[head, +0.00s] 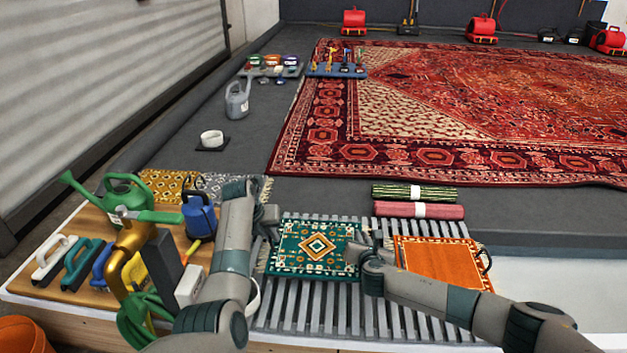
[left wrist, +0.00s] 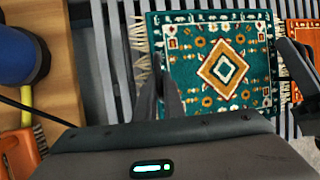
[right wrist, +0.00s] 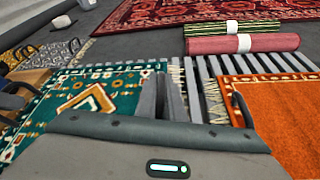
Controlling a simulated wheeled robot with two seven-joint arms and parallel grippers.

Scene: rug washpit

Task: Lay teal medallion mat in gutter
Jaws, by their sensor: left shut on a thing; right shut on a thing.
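The teal medallion mat (head: 318,248), with a gold-and-cream diamond in its middle, is spread flat over the grey slatted grating (head: 310,300). Whether it rests on the slats or hangs just above them I cannot tell. My left gripper (head: 272,226) is shut on its left edge; the mat also shows in the left wrist view (left wrist: 222,62), with the fingers (left wrist: 165,95) by its fringe. My right gripper (head: 362,252) is shut on its right edge, also seen in the right wrist view (right wrist: 162,100). I cannot make out a separate gutter.
An orange mat (head: 445,262) lies on the grating to the right. A green roll (head: 400,192) and a pink roll (head: 400,210) lie behind. At left, a wooden board (head: 75,270) holds brushes and a green watering can (head: 125,195). A large red rug (head: 450,110) lies beyond.

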